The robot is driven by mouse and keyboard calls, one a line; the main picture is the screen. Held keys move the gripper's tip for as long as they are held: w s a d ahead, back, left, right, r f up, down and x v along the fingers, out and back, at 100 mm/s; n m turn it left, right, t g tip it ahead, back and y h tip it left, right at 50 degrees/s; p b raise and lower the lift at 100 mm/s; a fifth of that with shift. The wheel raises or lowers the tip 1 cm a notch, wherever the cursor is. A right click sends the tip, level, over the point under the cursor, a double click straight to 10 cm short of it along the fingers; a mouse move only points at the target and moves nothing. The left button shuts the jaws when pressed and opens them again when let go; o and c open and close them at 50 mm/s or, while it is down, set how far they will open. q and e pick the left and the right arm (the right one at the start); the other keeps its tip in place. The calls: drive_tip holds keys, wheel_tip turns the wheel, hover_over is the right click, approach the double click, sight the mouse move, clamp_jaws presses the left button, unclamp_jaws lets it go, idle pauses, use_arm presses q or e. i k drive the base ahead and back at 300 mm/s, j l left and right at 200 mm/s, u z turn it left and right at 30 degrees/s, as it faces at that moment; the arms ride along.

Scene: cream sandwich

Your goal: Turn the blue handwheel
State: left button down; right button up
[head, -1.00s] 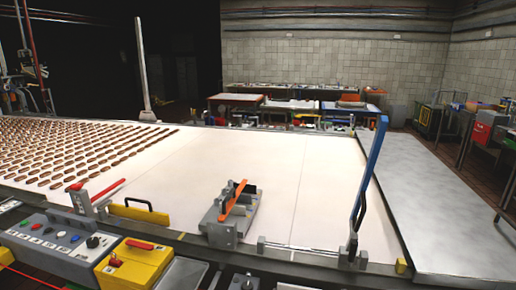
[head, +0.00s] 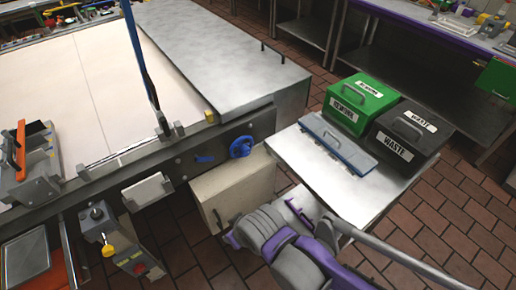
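The blue handwheel (head: 241,147) is on the dark side rail of the conveyor, near its right end. My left gripper is out of view.
A beige cabinet (head: 234,190) stands under the rail by the handwheel. To the right, a metal table (head: 345,190) holds a green rework bin (head: 357,104), a black waste bin (head: 408,136) and a blue-edged tray (head: 338,143).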

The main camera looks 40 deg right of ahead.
sight(245, 150)
drive_tip(key=z, duration=1.35)
